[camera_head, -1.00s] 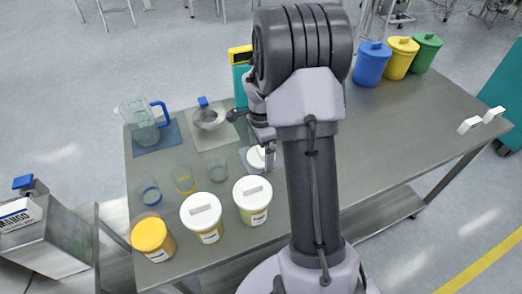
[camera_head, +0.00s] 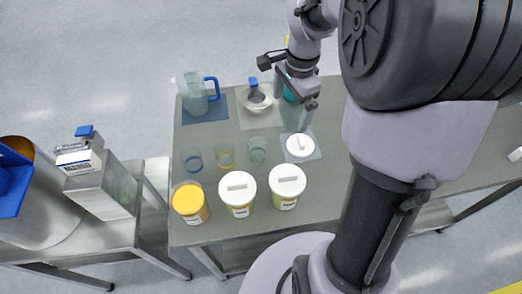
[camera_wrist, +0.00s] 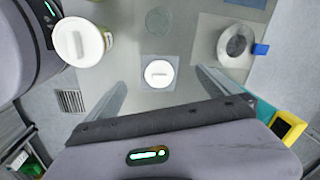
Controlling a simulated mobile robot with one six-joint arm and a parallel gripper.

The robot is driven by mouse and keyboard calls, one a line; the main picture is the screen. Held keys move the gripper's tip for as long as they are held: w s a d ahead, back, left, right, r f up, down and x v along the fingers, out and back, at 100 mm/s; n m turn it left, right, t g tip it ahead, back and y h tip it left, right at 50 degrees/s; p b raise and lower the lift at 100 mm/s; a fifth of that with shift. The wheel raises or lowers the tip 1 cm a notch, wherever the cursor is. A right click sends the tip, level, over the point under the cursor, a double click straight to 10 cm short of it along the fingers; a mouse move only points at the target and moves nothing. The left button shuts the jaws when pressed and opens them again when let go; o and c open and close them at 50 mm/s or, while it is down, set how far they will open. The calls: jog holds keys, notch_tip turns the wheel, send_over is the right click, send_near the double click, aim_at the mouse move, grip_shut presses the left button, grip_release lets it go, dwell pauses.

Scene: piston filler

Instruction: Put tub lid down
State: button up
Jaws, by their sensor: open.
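The tub lid (camera_head: 300,146) is a white disc with a raised bar handle. It lies flat, handle up, on a small pale square mat (camera_head: 316,154) on the steel table. In the wrist view the lid (camera_wrist: 159,73) is small and centred between the spread fingers, with nothing touching it. My gripper (camera_head: 295,120) is open and empty, raised above and behind the lid. Two tubs, a middle one (camera_head: 238,208) and a right one (camera_head: 285,201), stand in front with similar white lids on. A tub with a yellow lid (camera_head: 188,199) stands left of them.
Three clear cups, left (camera_head: 192,158), middle (camera_head: 225,155) and right (camera_head: 258,149), stand behind the tubs. A blue-handled jug (camera_head: 196,97) and a clear round vessel with a blue part (camera_head: 257,98) stand on mats at the back. A steel machine (camera_head: 100,185) stands left of the table.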

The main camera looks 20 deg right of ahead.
jog(key=s+a+r+n+t, duration=0.1)
jog(key=s+a+r+n, duration=0.1)
jog(key=s+a+n, duration=0.2)
jog(key=s+a+r+n+t+y, duration=0.1)
jog(key=s+a+r+n+t, duration=0.1)
jog(key=s+a, duration=0.5)
jog(key=s+a+r+n+t+y, duration=0.1)
jog(key=s+a+r+n, duration=0.2)
jog(key=s+a+n, duration=0.3)
jog(key=shift+s+a+r+n, duration=0.15)
jog(key=shift+a+r+n, duration=0.25)
jog(key=shift+a, duration=0.4)
